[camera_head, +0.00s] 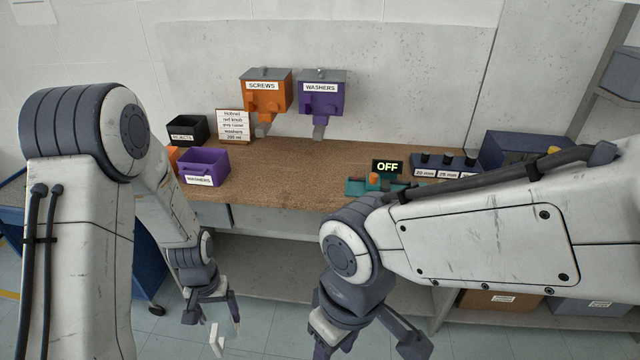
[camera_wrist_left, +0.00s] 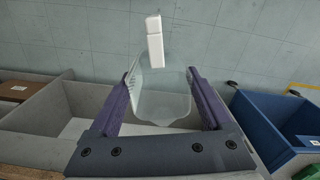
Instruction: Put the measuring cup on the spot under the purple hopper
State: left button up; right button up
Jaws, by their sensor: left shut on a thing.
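The purple hopper (camera_head: 320,101), labelled WASHERS, is mounted on the back wall with its spout above the brown bench (camera_head: 270,183). No marked spot can be made out on the bench under it. My left gripper (camera_head: 213,312) is low in front of the bench, shut on the clear measuring cup (camera_wrist_left: 162,100). In the left wrist view the cup is between the purple fingers, its white handle pointing away. In the head view mainly the white handle (camera_head: 216,340) shows. My right gripper (camera_head: 368,342) is open and empty at the lower middle, its fingertips partly cut off.
An orange SCREWS hopper (camera_head: 266,94) hangs left of the purple one. A purple WASHERS bin (camera_head: 204,167), black REJECTS bin (camera_head: 187,130) and sign (camera_head: 233,124) stand on the bench's left. A teal device (camera_head: 358,187) with an OFF display (camera_head: 387,167) is right of centre.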

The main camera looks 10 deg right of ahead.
aim_at(317, 173)
jog(key=z, duration=0.65)
jog(key=i, duration=0.95)
jog(key=u, duration=0.05)
